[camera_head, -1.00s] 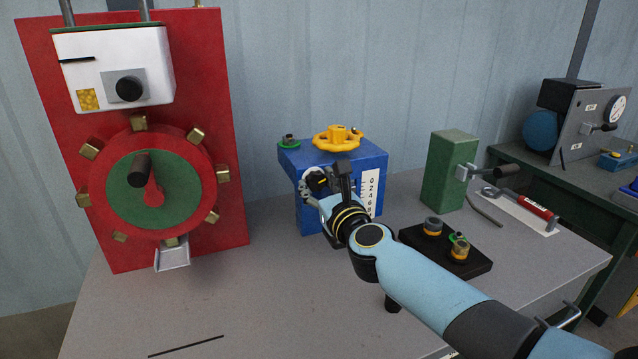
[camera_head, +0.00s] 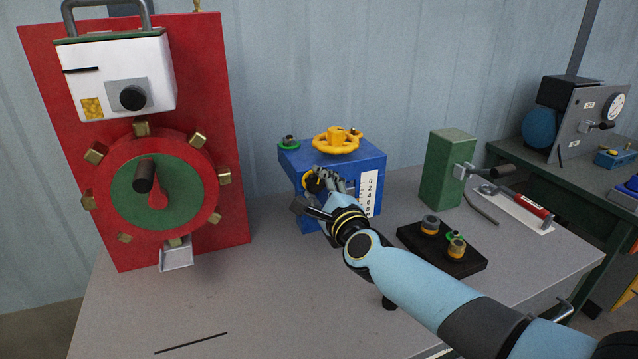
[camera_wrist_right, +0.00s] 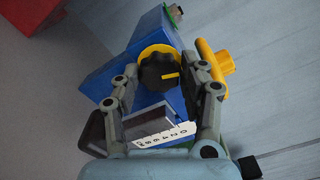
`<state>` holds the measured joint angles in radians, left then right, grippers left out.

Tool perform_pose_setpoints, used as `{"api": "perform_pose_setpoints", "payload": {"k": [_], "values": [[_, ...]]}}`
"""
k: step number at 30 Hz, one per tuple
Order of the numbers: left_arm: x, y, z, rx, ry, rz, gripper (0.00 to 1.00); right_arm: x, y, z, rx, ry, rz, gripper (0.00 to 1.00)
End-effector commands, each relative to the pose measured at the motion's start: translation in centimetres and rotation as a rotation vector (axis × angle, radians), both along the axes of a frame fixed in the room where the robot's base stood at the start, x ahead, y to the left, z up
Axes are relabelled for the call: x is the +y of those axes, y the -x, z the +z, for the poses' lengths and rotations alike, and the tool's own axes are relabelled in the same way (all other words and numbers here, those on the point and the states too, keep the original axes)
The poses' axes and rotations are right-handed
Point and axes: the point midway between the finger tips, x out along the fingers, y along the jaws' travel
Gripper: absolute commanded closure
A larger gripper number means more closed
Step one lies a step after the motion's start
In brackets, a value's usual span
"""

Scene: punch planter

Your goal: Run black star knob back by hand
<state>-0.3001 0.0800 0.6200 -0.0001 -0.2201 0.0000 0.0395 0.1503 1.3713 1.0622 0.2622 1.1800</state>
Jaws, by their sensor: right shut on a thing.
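The black star knob (camera_wrist_right: 158,72) shows in the right wrist view, with a yellow pointer mark on it and a yellow ring behind it. It sits on the front of the blue box (camera_head: 366,163). My right gripper (camera_head: 314,190) is at the box's front face and covers most of the knob in the head view. In the right wrist view its fingers (camera_wrist_right: 160,85) stand on both sides of the knob and are shut on it. The exact finger contact is hard to see. My left gripper is not in view.
A yellow handwheel (camera_head: 337,140) tops the blue box, which bears a white number scale (camera_head: 369,193). A red panel (camera_head: 225,120) with a wheel stands left. A black tray (camera_head: 470,266) with small parts and a green block (camera_head: 447,170) stand right. The front left tabletop is mostly clear.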

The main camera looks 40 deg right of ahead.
Motion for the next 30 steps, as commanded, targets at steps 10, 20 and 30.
{"api": "perform_pose_setpoints", "payload": {"k": [10, 20, 30], "values": [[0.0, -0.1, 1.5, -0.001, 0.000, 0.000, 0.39, 0.1, 0.0, 0.1, 0.079, 0.317, 0.001, 0.89], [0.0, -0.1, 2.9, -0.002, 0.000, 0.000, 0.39, 0.1, 0.0, 0.1, 0.153, 0.621, 0.002, 0.89], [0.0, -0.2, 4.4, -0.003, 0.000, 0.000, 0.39, 0.1, 0.0, 0.1, 0.228, 0.935, 0.002, 0.89]]}}
